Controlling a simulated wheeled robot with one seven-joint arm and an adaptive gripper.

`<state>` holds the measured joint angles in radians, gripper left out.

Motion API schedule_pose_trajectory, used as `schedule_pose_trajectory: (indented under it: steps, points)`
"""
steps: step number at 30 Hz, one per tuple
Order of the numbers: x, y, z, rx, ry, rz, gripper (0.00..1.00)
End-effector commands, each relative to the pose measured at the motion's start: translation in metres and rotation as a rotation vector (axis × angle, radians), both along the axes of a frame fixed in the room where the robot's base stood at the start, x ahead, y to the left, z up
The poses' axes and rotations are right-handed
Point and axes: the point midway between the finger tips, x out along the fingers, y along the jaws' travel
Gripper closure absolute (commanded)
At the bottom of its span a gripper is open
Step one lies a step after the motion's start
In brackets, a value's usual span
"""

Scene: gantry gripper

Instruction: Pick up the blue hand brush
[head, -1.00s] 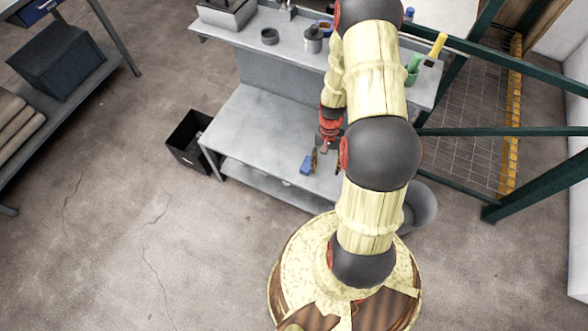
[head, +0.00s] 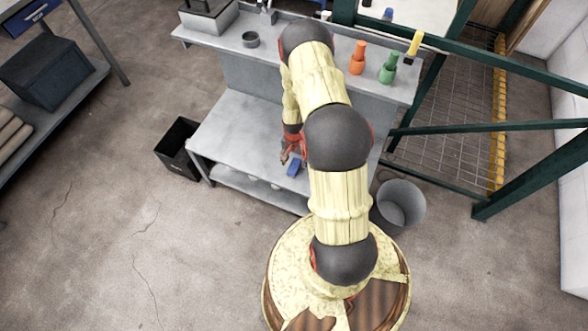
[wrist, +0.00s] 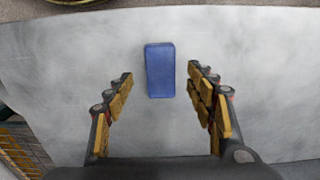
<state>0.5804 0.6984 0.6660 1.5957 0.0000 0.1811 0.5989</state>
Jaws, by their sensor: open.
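The blue hand brush (head: 294,168) lies on the lower grey bench top (head: 235,120), close to its front edge. In the wrist view the blue brush (wrist: 160,70) shows as a plain upright block on the grey surface. My gripper (wrist: 162,82) is open, with one yellow-padded finger on each side of the brush's line. The brush's near end lies between the fingertips and the rest reaches beyond them; no finger touches it in the picture. The height gap is hard to tell.
A black bin (head: 178,150) stands left of the bench, a grey bucket (head: 400,205) right. The bench top left of the brush is clear.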

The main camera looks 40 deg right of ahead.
Motion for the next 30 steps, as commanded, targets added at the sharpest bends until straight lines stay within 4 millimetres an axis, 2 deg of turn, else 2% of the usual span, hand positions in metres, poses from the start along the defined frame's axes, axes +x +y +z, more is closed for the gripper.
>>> schedule_pose_trajectory:
  steps: [6,10,30]
  points:
    - [0.003,-0.003,-0.033,0.001,0.001,0.001,0.45]
    - [0.002,-0.003,-0.046,0.001,0.002,0.001,0.45]
    - [0.003,-0.003,-0.05,0.0,0.0,0.001,0.45]
